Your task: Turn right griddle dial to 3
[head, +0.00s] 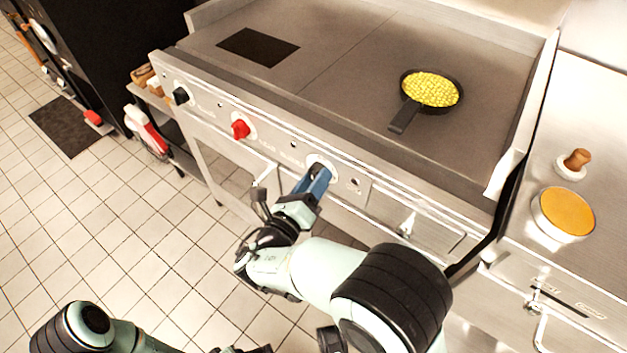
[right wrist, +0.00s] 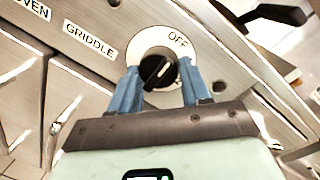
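The right griddle dial (right wrist: 158,72) is a black knob on a white round plate marked OFF, beside a GRIDDLE label in the right wrist view. Its white line is tilted, with its upper end towards the right. In the head view the fingers hide the knob, and only part of its white plate (head: 318,160) shows on the front panel. My right gripper (right wrist: 160,82) has its blue fingers on either side of the knob, open, with small gaps seeming to show beside it. It also shows in the head view (head: 318,182). My left gripper (head: 240,350) is barely in view at the bottom edge.
A red dial (head: 240,129) and a black dial (head: 181,96) sit farther left on the panel. A pan of yellow food (head: 432,89) stands on the griddle top (head: 330,85). A tub with an orange top (head: 566,212) is on the right counter.

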